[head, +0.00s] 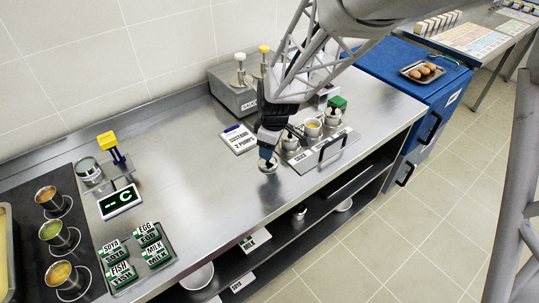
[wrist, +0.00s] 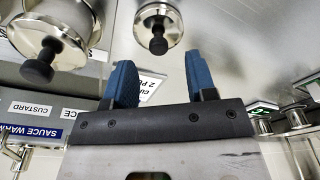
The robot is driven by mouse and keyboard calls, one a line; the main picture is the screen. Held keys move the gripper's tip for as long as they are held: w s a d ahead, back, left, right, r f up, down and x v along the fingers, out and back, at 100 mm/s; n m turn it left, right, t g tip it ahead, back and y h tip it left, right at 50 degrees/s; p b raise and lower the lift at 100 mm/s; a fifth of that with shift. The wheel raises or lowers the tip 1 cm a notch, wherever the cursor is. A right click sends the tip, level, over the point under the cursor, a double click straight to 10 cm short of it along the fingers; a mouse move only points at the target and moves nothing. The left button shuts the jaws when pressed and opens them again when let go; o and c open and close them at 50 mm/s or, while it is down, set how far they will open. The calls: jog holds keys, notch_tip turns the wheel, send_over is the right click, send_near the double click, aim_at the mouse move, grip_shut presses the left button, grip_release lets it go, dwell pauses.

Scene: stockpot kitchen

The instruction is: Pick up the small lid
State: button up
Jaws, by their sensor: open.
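The small lid (head: 267,168) is a round steel disc with a dark knob, lying on the steel counter near its front edge. In the wrist view the small lid (wrist: 153,14) is at the top centre, its black knob pointing toward me, in line with the gap between my fingers. My gripper (head: 268,147) is right above the lid in the head view and partly hides it. In the wrist view my gripper (wrist: 159,72) has its two blue fingers apart, with nothing visible held between them.
A sauce warmer (head: 318,153) with several pots stands close to the right of my gripper; one lidded pot (wrist: 50,30) shows at upper left in the wrist view. A pump dispenser (head: 234,94) stands behind. Labelled allergen blocks (head: 140,250) lie left. The counter's middle (head: 195,165) is clear.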

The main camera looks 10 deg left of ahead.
jog(key=shift+w+a+f, duration=0.1)
jog(key=shift+a+f, duration=0.05)
jog(key=shift+f, duration=1)
jog(key=shift+w+a+f, duration=0.1)
jog(key=shift+f, duration=1.05)
jog(key=shift+s, duration=0.1)
grip_shut()
